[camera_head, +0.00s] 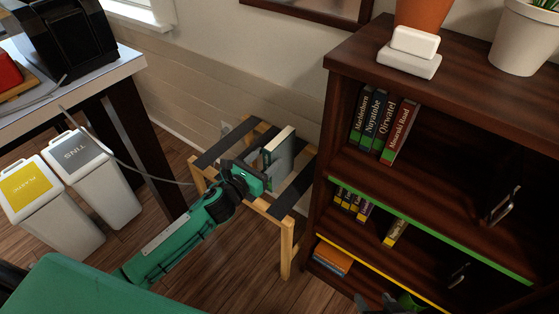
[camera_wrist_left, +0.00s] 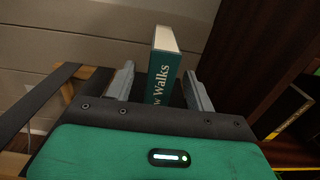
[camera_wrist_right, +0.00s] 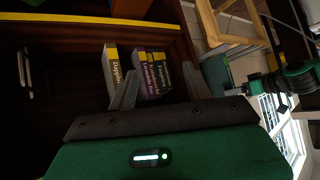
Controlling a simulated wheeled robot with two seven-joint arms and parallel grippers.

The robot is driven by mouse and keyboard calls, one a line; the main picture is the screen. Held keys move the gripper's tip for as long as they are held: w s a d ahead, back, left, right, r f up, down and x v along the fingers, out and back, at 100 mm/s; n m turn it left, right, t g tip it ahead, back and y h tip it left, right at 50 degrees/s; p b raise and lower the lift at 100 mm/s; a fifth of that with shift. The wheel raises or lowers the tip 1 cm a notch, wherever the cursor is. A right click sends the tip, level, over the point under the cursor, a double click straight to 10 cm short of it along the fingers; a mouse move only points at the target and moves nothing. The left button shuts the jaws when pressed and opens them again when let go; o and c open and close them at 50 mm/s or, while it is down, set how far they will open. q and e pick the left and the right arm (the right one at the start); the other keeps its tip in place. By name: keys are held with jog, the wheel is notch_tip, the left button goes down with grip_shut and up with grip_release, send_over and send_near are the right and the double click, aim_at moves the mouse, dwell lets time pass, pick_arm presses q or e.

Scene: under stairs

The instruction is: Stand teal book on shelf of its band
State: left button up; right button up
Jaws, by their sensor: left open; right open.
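The teal book (camera_head: 280,158) stands upright on a wooden rack (camera_head: 287,240) with dark straps. My left gripper (camera_head: 268,178) is open, with one finger on each side of the book and visible gaps. My right gripper (camera_wrist_right: 160,92) is open and empty in front of the bookcase; it only partly shows at the bottom of the head view. The dark bookcase has a green-edged shelf (camera_head: 430,232) and, below it, a yellow-edged shelf (camera_head: 375,273).
Several books (camera_head: 383,125) stand at the left above the green edge. Yellow-labelled books (camera_head: 353,205) stand above the yellow edge, one (camera_head: 395,232) apart from the others. A metal bookend (camera_head: 503,205) stands further right. Bins (camera_head: 95,180) and a desk are at left.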

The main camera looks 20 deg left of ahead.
aim_at(276, 151)
pick_arm(q)
jog(key=shift+f+b+x, duration=0.15)
jog(key=shift+b+x, duration=0.05)
jog(key=shift+x, duration=1.15)
jog(key=shift+f+b+x, duration=0.1)
jog(key=shift+b+x, duration=0.05)
jog(key=shift+x, duration=1.15)
grip_shut()
